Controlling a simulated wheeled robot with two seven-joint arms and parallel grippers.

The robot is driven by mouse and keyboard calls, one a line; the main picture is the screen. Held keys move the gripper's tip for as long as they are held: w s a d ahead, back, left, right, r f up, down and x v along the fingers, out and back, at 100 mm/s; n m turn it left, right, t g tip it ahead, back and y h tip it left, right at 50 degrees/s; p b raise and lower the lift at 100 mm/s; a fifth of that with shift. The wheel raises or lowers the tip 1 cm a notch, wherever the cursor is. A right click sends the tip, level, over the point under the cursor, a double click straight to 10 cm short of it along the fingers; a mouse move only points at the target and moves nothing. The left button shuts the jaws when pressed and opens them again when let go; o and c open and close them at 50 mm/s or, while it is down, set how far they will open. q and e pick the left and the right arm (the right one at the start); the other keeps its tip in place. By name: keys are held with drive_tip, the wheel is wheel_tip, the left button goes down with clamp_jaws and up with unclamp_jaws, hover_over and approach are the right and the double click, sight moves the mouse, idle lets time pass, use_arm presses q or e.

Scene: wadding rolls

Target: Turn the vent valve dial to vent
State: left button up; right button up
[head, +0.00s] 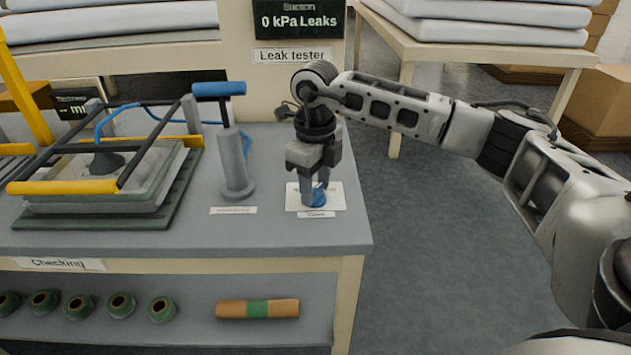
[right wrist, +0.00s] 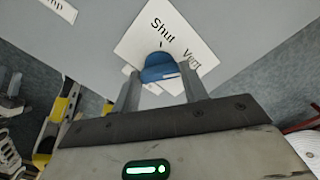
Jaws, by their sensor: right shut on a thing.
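The vent valve dial (head: 319,196) is a small blue knob on a white card (head: 337,200) near the bench's front right corner. The right wrist view shows the dial (right wrist: 159,69) between my two fingers, with the words Shut and Vent printed on the card (right wrist: 137,42) beyond it. A pale mark shows on the dial's near right side; I cannot tell for sure which word it points to. My right gripper (head: 314,200) points down and is shut on the dial; its fingertips also show in the right wrist view (right wrist: 159,86). My left gripper is out of view.
A grey hand pump (head: 235,165) with a blue handle stands left of the dial. A yellow-handled frame (head: 100,180) sits further left. The Leak tester display (head: 297,20) reads 0 kPa behind. The floor right of the bench is clear.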

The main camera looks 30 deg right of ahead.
sight(315, 189)
drive_tip(key=shift+r+m, duration=0.1)
drive_tip(key=shift+m, duration=0.5)
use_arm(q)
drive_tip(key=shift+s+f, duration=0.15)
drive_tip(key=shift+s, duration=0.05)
use_arm(e)
drive_tip(key=shift+w, duration=0.1)
drive_tip(key=o, duration=1)
use_arm(q)
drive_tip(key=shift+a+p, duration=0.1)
drive_tip(key=shift+p, duration=0.3)
use_arm(e)
wheel_tip(315, 189, up, 16)
drive_tip(key=shift+f, duration=0.1)
